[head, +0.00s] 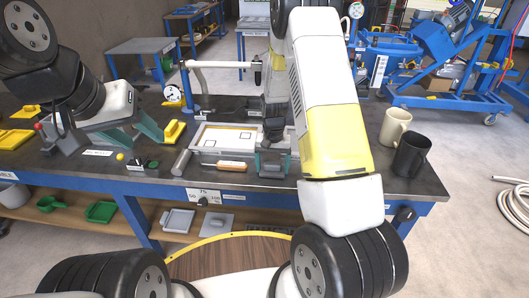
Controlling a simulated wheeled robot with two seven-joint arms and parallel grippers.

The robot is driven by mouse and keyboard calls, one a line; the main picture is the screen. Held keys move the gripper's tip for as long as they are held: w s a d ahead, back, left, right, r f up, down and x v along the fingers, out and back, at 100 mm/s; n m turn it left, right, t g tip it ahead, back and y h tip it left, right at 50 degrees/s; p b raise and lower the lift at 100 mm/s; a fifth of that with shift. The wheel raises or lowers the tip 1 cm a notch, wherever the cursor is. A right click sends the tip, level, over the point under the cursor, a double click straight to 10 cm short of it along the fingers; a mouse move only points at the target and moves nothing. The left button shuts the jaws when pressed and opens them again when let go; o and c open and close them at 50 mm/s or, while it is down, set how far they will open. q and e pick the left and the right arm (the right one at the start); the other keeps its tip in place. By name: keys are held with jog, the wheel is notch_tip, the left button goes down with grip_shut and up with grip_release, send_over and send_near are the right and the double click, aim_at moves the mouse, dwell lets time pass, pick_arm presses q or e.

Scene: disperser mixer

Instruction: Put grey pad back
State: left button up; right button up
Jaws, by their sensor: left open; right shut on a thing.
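My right gripper (272,163) is low over the front right of the workbench, beside the white-framed tray. It is shut on a small dark grey piece (271,172), which looks like the grey pad; the fingers hide part of it. I cannot tell whether it touches the bench top. My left gripper (136,134) is open and empty over the left part of the bench, with its fingers wide apart. A yellow pad (174,131) lies just right of the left gripper.
The white-framed tray (198,143) lies mid-bench, with a grey cylinder (181,162) and an orange-handled tool (231,166) near it. A cream mug (395,125) and a black mug (411,154) stand at the right. A dial gauge stand (187,85) rises behind. More yellow pieces (14,138) lie far left.

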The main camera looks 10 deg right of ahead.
jog(key=shift+f, duration=0.15)
jog(key=o, duration=1.4)
notch_tip(320, 180, up, 12)
notch_tip(320, 180, up, 8)
jog(key=t+y, duration=0.1)
send_over(272, 163)
jog(key=s, duration=0.4)
jog(key=s+r+n+t, duration=0.1)
jog(key=s+r, duration=0.3)
jog(key=s, duration=0.2)
jog(key=s+a+r+n+t, duration=0.1)
jog(key=s+r+t, duration=0.1)
jog(key=s+r, duration=0.3)
jog(key=s+a+r+n+t+y, duration=0.1)
jog(key=s+r+t, duration=0.1)
jog(key=s+r, duration=0.3)
jog(key=shift+s+r+n, duration=0.1)
jog(key=shift+s+n, duration=0.3)
jog(key=shift+s, duration=1.8)
